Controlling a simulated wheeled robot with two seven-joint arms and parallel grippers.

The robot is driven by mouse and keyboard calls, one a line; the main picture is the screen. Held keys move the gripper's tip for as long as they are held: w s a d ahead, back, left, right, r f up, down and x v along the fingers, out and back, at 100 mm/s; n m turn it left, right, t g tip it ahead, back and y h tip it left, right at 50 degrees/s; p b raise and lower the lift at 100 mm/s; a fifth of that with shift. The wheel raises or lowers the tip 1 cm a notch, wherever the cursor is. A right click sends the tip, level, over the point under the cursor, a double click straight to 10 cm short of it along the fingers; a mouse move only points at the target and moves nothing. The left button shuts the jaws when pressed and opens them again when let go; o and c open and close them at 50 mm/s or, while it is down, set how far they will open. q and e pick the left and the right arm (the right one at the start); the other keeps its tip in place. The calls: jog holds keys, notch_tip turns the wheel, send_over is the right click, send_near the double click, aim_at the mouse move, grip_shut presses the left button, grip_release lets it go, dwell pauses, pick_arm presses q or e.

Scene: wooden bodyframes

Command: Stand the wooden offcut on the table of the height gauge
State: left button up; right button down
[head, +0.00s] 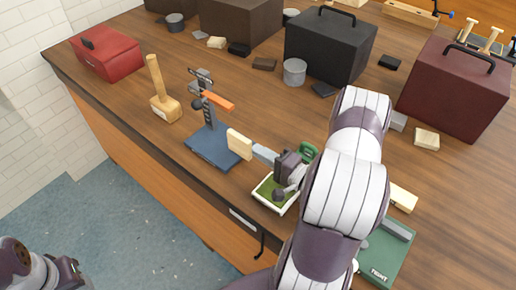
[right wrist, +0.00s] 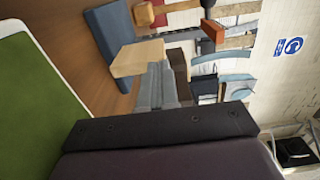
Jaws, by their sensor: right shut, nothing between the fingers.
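The height gauge has a flat blue table (head: 205,150), a dark upright column and an orange arm (head: 218,101). The pale wooden offcut (head: 239,145) is upright at the right edge of that table; whether its foot rests fully on it I cannot tell. It also shows in the right wrist view (right wrist: 136,58), with the blue table (right wrist: 108,28) beside it. My right gripper (head: 264,155) is shut and empty, its grey fingertips close to the offcut. In the right wrist view its fingers (right wrist: 158,84) point at the offcut. My left gripper is out of view.
A white-rimmed green tray (head: 262,193) lies below my right wrist. A wooden mallet (head: 163,105) stands left of the gauge, and a red box (head: 106,55) is further left. Dark cases, a grey tin (head: 294,72) and small blocks occupy the back. The table's front edge is near the gauge.

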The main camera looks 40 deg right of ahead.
aim_at(249, 145)
jog(key=shift+w+a, duration=0.15)
jog(key=shift+w, duration=0.5)
jog(key=shift+w+a+r+p, duration=0.1)
jog(key=shift+w+a+p, duration=0.2)
jog(key=shift+w, duration=0.8)
jog(key=shift+s, duration=0.1)
